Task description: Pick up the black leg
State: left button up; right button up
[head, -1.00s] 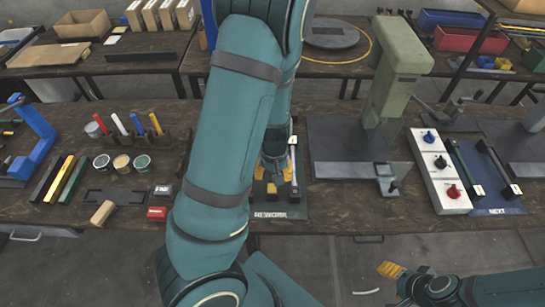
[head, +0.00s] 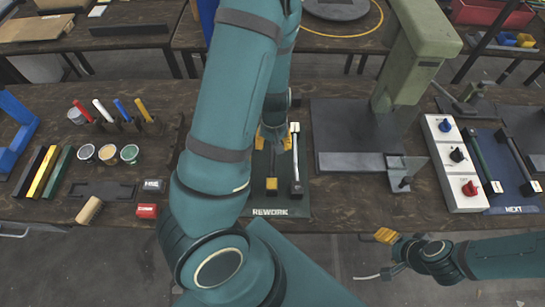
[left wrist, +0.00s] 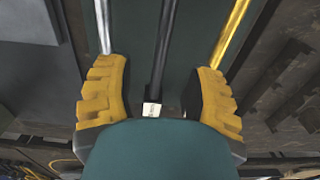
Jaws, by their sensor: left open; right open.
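The black leg (left wrist: 162,45) lies on the dark green REWORK mat, between a silver leg (left wrist: 103,25) and a yellow leg (left wrist: 231,35) in the left wrist view. A small white label marks its near end there. My left gripper (left wrist: 158,98) is open, its yellow fingers on either side of the black leg and apart from it. In the head view my left gripper (head: 274,138) is over the REWORK mat (head: 285,212), and my arm hides part of the mat. My right gripper (head: 386,236) is open and empty in front of the table edge.
A green press (head: 422,45) stands right of the mat. A white button box (head: 452,165) and the NEXT mat (head: 512,203) are further right. Paint cups (head: 108,154), coloured bars (head: 45,172) and a wooden block (head: 89,210) lie to the left.

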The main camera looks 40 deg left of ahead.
aim_at(272, 153)
pick_arm(q)
notch_tip(272, 153, down, 3)
jog(key=shift+r+b, duration=0.2)
jog(key=shift+b, duration=0.1)
jog(key=f, duration=0.1)
jog(key=f+b, duration=0.1)
jog(key=f, duration=0.2)
jog(key=shift+w+a+f, duration=0.1)
jog(key=shift+a, duration=0.25)
jog(key=shift+f+b, duration=0.4)
jog(key=shift+f, duration=0.1)
grip_shut()
